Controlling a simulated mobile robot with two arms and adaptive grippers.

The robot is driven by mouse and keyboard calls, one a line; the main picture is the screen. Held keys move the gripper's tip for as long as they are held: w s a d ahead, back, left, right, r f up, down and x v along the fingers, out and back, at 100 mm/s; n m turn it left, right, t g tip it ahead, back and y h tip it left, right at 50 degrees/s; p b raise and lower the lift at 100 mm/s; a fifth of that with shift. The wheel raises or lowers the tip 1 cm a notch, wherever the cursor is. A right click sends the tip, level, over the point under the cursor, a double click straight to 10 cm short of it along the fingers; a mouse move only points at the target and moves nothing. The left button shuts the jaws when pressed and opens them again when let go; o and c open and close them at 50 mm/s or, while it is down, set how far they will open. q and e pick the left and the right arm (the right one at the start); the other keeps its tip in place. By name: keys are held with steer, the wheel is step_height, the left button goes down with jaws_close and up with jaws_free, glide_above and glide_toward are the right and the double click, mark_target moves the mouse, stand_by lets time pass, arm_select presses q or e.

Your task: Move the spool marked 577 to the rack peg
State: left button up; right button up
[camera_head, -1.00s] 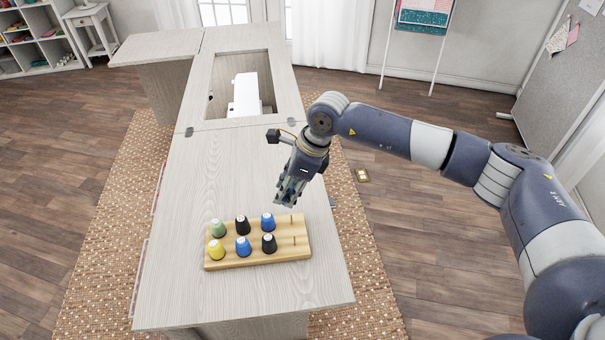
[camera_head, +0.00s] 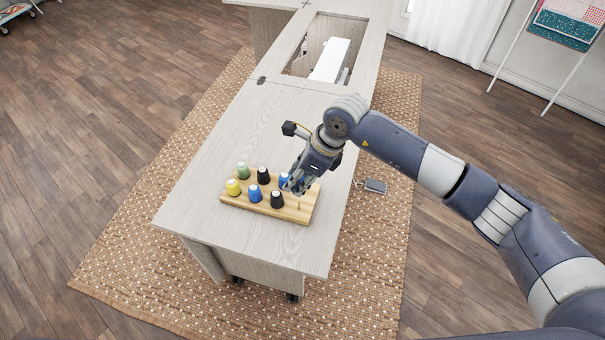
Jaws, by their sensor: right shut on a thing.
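The wooden rack (camera_head: 298,214) stands on the pale sewing cabinet top and holds spools in two rows. The back row has a green spool (camera_head: 243,170), a black spool (camera_head: 264,175) and a blue spool (camera_head: 284,180). The front row has a yellow spool (camera_head: 233,187), another blue spool (camera_head: 255,193) and another black spool (camera_head: 277,200). My right gripper (camera_head: 293,186) is at the back-row blue spool, shut on it and partly hiding it. The bare pegs at the right end are partly hidden by the gripper. No 577 mark is legible. My left gripper is out of view.
The cabinet top (camera_head: 235,135) is clear behind and left of the rack. A white sewing machine (camera_head: 331,60) sits in the cabinet's opening further back. A grey pedal (camera_head: 375,186) lies on the woven rug (camera_head: 385,235) to the right.

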step_height(320, 180, down, 4)
steer(key=shift+r+b, duration=0.1)
steer(key=shift+b, duration=0.85)
steer(key=shift+r, duration=0.15)
steer(key=shift+d, duration=0.1)
steer(key=shift+f+b, duration=0.35)
steer(key=shift+f, duration=0.4)
steer(key=shift+f+b, duration=0.4)
steer(key=shift+b, duration=0.25)
steer(key=shift+f+b, duration=1.2)
steer(key=shift+b, duration=0.05)
steer(key=o, duration=0.9)
